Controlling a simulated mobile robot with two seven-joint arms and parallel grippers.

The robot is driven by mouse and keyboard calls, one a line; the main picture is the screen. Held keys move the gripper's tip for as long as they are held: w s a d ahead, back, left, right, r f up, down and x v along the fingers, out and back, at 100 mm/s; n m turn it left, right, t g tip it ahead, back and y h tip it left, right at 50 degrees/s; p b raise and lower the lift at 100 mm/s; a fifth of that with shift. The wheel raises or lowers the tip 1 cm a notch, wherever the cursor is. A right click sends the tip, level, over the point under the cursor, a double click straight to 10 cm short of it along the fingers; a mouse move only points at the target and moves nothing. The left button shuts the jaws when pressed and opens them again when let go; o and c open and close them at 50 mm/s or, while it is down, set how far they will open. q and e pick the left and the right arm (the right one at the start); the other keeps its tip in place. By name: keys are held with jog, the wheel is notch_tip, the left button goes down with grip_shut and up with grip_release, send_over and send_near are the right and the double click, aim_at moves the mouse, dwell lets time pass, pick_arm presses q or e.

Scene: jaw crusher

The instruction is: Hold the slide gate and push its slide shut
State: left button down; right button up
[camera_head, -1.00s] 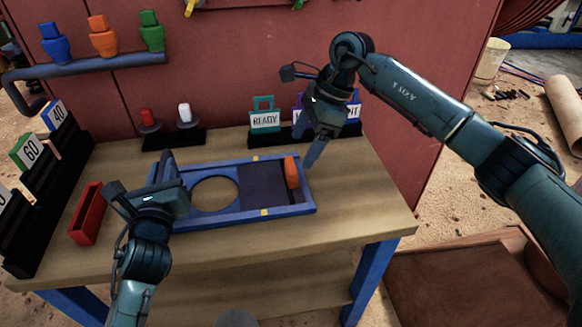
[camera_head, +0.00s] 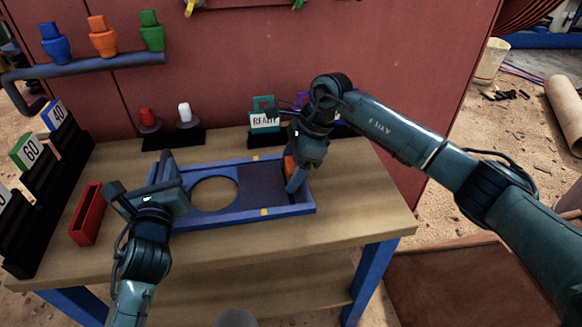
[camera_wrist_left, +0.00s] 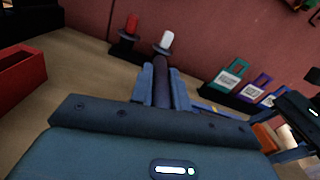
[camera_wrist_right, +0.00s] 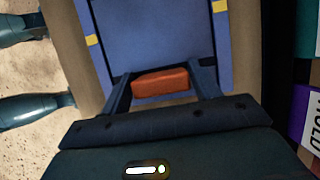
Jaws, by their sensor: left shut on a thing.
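The slide gate is a blue frame (camera_head: 225,218) lying flat on the table, with a round opening (camera_head: 213,194) at its left. Its dark slide (camera_head: 260,184) covers the right part, and the round opening is uncovered. My left gripper (camera_head: 166,172) is shut on the dark bar handle (camera_wrist_left: 161,88) at the frame's left end. An orange handle (camera_head: 289,167) stands at the slide's right end, partly hidden in the head view. My right gripper (camera_wrist_right: 162,85) is open, its fingers on either side of the orange handle (camera_wrist_right: 161,82) with gaps.
A red tray (camera_head: 87,214) is left of the gate. Numbered cards (camera_head: 30,152) stand in a black rack at the far left. Red and white knobs (camera_head: 184,114) and a READY tag (camera_head: 264,121) stand behind the gate. The table (camera_head: 345,205) is clear to the right.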

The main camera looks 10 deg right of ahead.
jog(key=c, duration=1)
jog(key=a, duration=1.2)
jog(key=shift+s+a, duration=0.15)
jog(key=shift+a, duration=0.1)
jog(key=shift+c, duration=0.2)
pick_arm(q)
jog(key=shift+d, duration=0.15)
pick_arm(e)
jog(key=shift+a+r, duration=0.1)
jog(key=shift+a, duration=0.05)
jog(key=o, duration=1.4)
pick_arm(q)
jog(key=shift+a, duration=0.2)
pick_arm(e)
jog(key=v, duration=1.2)
